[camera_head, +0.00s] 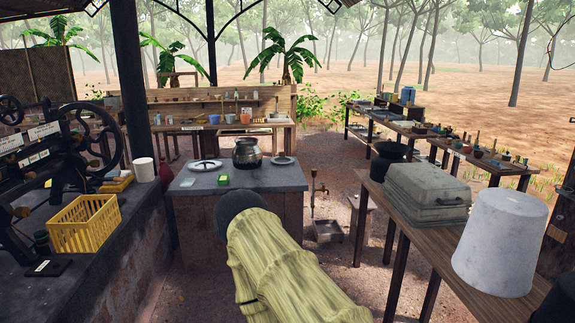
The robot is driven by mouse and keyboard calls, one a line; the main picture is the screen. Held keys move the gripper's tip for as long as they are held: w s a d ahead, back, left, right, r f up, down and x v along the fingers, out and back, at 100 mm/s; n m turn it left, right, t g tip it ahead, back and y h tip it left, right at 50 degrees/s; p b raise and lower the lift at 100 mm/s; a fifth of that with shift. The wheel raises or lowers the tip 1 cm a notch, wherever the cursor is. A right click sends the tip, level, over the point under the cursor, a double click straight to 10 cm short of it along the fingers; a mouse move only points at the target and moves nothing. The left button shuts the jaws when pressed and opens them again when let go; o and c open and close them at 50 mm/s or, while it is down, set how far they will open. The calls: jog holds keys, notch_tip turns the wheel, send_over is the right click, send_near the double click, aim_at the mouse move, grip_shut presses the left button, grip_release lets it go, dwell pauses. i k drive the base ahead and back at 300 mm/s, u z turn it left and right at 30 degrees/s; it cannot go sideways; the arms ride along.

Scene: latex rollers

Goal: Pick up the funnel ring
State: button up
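I cannot tell for certain which thing is the funnel ring. A pale ring-like piece (205,165) lies flat on the left part of the grey block counter (185,184). A smaller flat round piece (283,160) lies at the counter's right side. A dark round pot (247,154) stands between them. A pale, ridged, sleeve-like form, which looks like my arm, reaches up from the bottom middle and ends in a dark round part in front of the counter. My gripper's fingers do not show.
A small green box (223,180) lies on the counter. At left are a yellow crate (85,223), a white cup (144,170) and a roller machine with wheels. At right a wooden table bears a grey lidded case (427,193) and a white bucket (499,243). Dark posts rise at left.

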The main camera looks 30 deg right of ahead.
aim_at(282, 157)
jog(key=k, duration=1.25)
jog(key=z, duration=1.15)
jog(key=i, duration=6.25)
jog(key=u, duration=1.6)
